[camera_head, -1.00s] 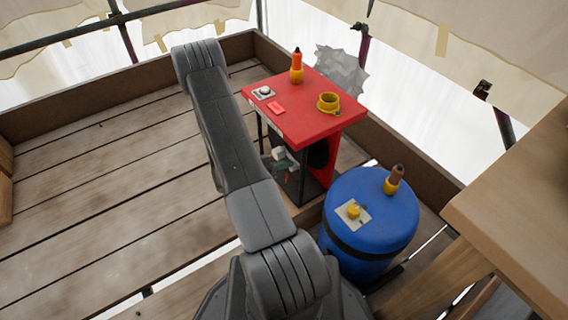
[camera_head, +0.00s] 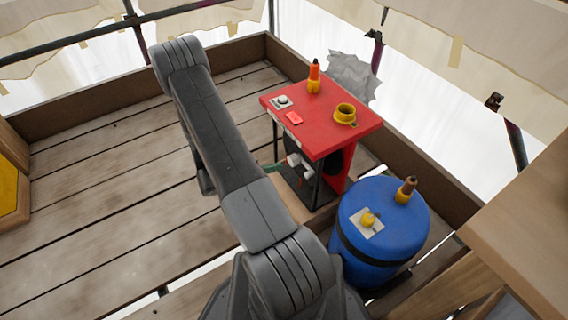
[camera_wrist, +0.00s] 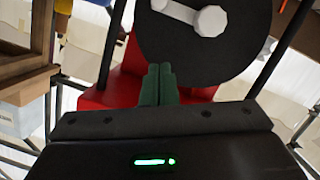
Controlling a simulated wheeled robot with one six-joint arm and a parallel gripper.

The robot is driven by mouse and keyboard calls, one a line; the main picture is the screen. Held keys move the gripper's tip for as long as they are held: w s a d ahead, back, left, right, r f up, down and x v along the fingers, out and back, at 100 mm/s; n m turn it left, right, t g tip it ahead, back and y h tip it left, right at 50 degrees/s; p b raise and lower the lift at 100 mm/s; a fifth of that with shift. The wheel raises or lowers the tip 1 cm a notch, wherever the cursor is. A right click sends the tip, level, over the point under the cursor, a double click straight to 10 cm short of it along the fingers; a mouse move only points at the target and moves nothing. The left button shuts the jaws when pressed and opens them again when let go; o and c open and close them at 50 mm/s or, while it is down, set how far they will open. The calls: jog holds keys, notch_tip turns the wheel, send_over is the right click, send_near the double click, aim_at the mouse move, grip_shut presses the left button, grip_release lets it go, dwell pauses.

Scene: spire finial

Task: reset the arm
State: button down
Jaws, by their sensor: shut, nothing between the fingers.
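My arm (camera_head: 215,130) is raised and bent, crossing the deck in front of the red table (camera_head: 335,135). My gripper (camera_wrist: 157,85) shows in the wrist view with its green fingers pressed together and nothing between them. In the head view the gripper is mostly hidden behind the forearm; a small green part shows beside the table's lower frame. A black disc with a white crank-like piece (camera_wrist: 195,15) is close beyond the fingers in the wrist view. I cannot tell whether the fingers touch it.
The red table carries an orange-tipped bottle (camera_head: 314,78), a yellow ring (camera_head: 345,113) and small fittings. A blue barrel (camera_head: 380,240) stands right of my arm, with a brown-tipped bottle (camera_head: 406,190) on top. The plank deck (camera_head: 90,190) at left is clear.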

jog(key=shift+s+a+r, duration=0.1)
jog(key=shift+s+a, duration=0.05)
jog(key=shift+a, duration=0.15)
jog(key=shift+d, duration=0.1)
